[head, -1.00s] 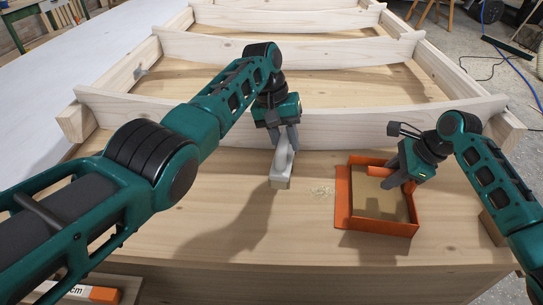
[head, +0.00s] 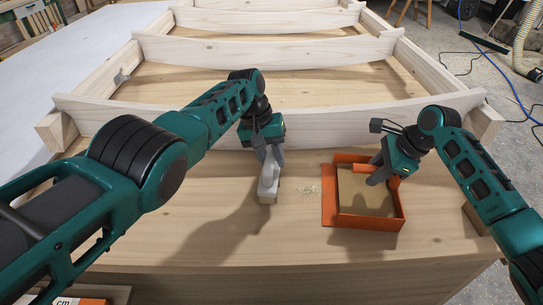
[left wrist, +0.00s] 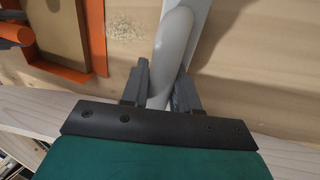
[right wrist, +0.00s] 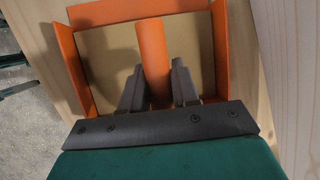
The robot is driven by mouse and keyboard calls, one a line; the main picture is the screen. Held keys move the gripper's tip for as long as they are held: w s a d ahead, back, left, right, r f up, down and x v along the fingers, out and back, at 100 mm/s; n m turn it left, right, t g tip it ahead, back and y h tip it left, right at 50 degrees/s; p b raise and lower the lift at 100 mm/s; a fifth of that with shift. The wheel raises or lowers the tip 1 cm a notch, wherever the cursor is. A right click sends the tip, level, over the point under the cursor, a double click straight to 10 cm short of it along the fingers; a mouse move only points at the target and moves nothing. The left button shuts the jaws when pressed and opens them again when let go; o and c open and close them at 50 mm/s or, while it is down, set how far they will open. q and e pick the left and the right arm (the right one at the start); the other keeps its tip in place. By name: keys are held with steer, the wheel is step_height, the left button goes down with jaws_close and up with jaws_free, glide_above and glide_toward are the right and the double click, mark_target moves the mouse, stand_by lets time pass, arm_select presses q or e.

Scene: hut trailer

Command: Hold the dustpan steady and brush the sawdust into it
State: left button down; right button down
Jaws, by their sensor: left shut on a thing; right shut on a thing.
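The orange dustpan (head: 371,222) lies on the wooden surface, its low lip facing left towards the sawdust. My right gripper (head: 376,178) is shut on the dustpan's handle, which shows between the fingers in the right wrist view (right wrist: 153,60). The pale sawdust (head: 311,190) is a small loose patch left of the lip; it also shows in the left wrist view (left wrist: 126,27). The grey brush (head: 268,182) stands just left of the sawdust, apart from it. My left gripper (head: 269,153) is shut on the brush handle (left wrist: 173,45). The bristles are mostly hidden.
A pale wooden beam (head: 330,125) crosses close behind both grippers, with a framework of more beams beyond. The wooden surface (head: 230,235) is bare in front of the brush and dustpan. An orange-and-white item (head: 80,301) lies at the lower left.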

arm_select(q)
steer(key=shift+r, duration=0.15)
stand_by(0.3)
steer(key=a+v, duration=0.1)
steer(key=v, duration=0.6)
steer(key=shift+w+a, duration=0.1)
steer(key=shift+w, duration=0.05)
stand_by(0.8)
arm_select(e)
steer(key=c, duration=0.8)
jaws_free()
steer(key=v, duration=1.2)
